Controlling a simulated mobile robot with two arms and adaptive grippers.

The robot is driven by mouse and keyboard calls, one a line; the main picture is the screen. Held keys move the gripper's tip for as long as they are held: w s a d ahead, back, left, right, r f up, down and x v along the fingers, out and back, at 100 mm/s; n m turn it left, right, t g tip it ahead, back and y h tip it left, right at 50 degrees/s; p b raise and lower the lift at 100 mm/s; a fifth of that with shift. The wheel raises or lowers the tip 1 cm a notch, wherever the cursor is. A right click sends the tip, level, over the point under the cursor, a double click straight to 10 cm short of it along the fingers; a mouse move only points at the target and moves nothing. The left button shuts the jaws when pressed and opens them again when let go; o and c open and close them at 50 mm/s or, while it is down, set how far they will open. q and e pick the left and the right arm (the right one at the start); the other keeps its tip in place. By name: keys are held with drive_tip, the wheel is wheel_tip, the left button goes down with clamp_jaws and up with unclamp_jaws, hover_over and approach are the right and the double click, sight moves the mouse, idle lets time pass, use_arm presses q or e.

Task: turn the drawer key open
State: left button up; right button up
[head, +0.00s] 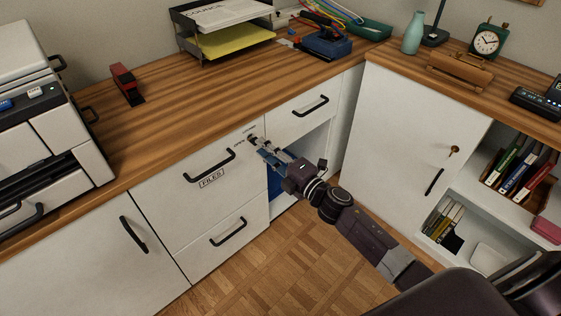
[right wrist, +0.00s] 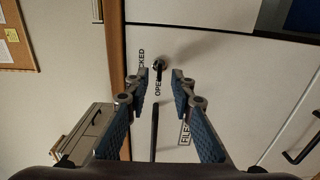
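The drawer key (right wrist: 159,66) is a small dark key in the lock of the white drawer marked FILES (head: 185,190). Printed words OPEN and LOCKED stand beside it in the right wrist view. In the head view the lock and key (head: 252,138) sit at the drawer's upper right, partly hidden by the fingers. My right gripper (head: 264,149) points at the lock. In the right wrist view its blue-padded fingers (right wrist: 160,84) are apart, one on each side of the key's line, with visible gaps and nothing held. My left gripper is not in view.
The drawer's black handle (head: 209,166) is left of the lock. An open compartment (head: 311,151) lies to its right, under another drawer. The wooden desktop (head: 190,97) overhangs above.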

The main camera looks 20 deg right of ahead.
drive_tip(key=v, duration=0.9)
